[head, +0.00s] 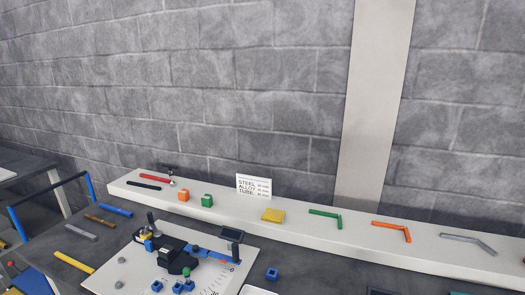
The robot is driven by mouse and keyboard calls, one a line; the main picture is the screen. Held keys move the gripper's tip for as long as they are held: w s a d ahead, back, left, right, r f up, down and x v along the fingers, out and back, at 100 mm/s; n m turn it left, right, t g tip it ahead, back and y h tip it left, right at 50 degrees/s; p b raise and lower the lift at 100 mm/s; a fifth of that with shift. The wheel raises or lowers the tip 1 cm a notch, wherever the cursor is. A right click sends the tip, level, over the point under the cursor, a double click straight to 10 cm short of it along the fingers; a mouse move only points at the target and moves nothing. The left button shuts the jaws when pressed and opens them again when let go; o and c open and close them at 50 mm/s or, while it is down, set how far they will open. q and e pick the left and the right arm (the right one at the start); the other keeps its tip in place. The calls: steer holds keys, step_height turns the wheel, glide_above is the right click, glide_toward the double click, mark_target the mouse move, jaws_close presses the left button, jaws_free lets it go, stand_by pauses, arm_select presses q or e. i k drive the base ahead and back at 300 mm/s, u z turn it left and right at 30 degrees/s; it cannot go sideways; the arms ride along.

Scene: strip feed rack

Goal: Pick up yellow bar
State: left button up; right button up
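The yellow bar (74,262) lies on the dark table (105,245) at the lower left of the head view. It is thin and straight and slants down to the right. Its right end meets the edge of a light board in the picture; I cannot tell whether they touch. Neither of my grippers is in view.
Grey, brown and blue bars (116,210) lie behind the yellow bar. The light board (110,283) to its right carries a black bending device (172,252). A white shelf (320,240) at the back holds bent strips, blocks and a sign (254,186).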

mark_target(65, 258)
steer(key=k, duration=0.5)
steer(key=u, duration=1.15)
steer(key=i, duration=1.05)
steer(key=u, duration=0.2)
